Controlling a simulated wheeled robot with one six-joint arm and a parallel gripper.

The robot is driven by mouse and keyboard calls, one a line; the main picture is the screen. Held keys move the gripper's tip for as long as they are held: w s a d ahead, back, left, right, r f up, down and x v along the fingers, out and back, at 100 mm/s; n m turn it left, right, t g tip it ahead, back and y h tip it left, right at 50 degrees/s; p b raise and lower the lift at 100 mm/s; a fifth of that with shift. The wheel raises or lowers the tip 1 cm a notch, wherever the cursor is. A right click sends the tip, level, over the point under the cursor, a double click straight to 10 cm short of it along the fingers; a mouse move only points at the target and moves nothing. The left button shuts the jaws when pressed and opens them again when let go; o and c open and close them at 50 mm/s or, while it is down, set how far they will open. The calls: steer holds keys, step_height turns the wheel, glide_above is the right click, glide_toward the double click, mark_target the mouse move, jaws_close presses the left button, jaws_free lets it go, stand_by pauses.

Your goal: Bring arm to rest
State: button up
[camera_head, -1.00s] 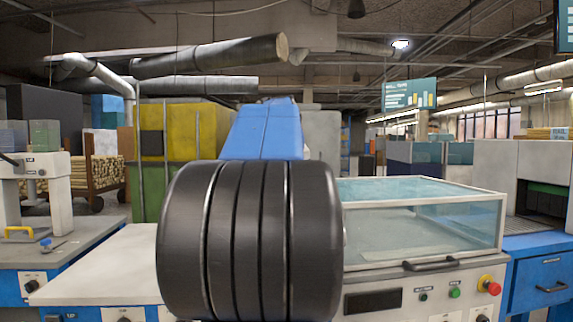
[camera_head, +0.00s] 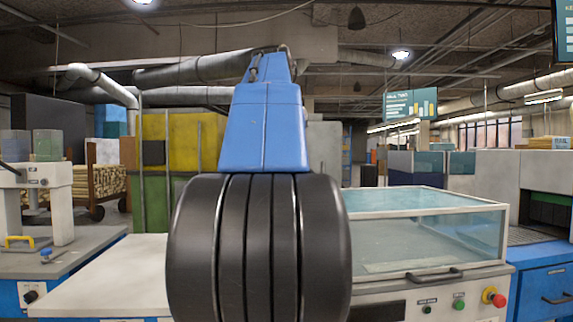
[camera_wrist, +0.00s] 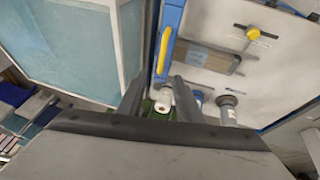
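My gripper (camera_wrist: 158,88) shows in the wrist view as two dark fingers standing apart, with nothing seen held between them. Small white, green and blue round parts show in and beside the gap, and they look to be beyond the fingers. In the head view my own arm fills the middle, with its blue link raised above a large black ribbed joint. My gripper is not visible in the head view.
A glass-topped case (camera_head: 430,237) with a red button (camera_head: 494,297) stands right of my arm. A white worktop (camera_head: 110,280) and a grey bench (camera_head: 75,255) lie to the left. In the wrist view, a yellow handle (camera_wrist: 164,52) is beyond the fingers.

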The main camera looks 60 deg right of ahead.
stand_by(0.5)
steer(key=w+a+f+n+t+y, duration=0.1)
steer(key=w+a+f+n, duration=0.3)
steer(key=a+f, duration=0.55)
steer(key=w+a+f+n+t+y, duration=0.15)
steer(key=w+a+f, duration=0.35)
steer(key=a+f, duration=0.5)
steer(key=s+a+f+n+y, duration=0.1)
steer(key=s+a+f, duration=0.3)
steer(key=a+f, duration=0.6)
steer(key=s+a+f+n+t+y, duration=0.1)
steer(key=s+a+f+n, duration=0.2)
steer(key=a+f, duration=0.8)
step_height(320, 180, down, 5)
steer(key=shift+s+r, duration=0.2)
steer(key=shift+s, duration=0.35)
steer(key=shift+d+n, duration=0.1)
steer(key=shift+n, duration=0.15)
